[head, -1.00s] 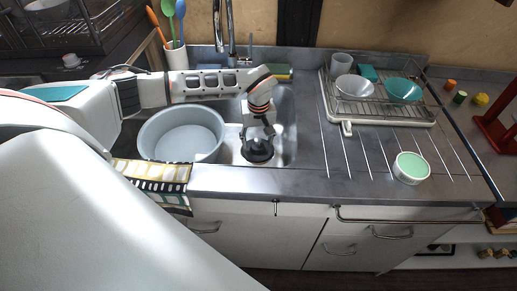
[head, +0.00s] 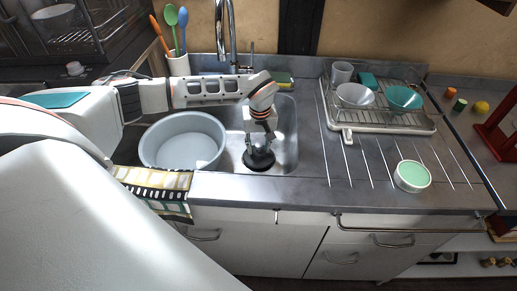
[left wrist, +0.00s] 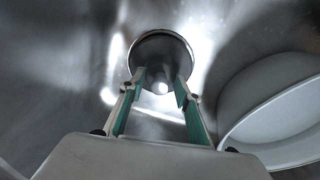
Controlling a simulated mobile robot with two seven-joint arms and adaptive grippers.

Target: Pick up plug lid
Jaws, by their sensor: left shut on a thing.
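The plug lid (head: 259,161) is a dark round disc on the floor of the metal sink, right of the big grey bowl. In the left wrist view the plug lid (left wrist: 153,48) shows as a dark disc with a bright rim, just beyond my fingertips. My left gripper (head: 264,147) reaches down from above, its fingers at the lid. In the left wrist view the left gripper (left wrist: 160,82) is shut on the lid's middle part; the exact grip is partly hidden. Whether the lid is lifted at all I cannot tell. My right gripper is not in view.
The grey bowl (head: 185,142) stands in the sink just left of the lid. The tap (head: 222,45) rises behind. The sink's front edge is close.

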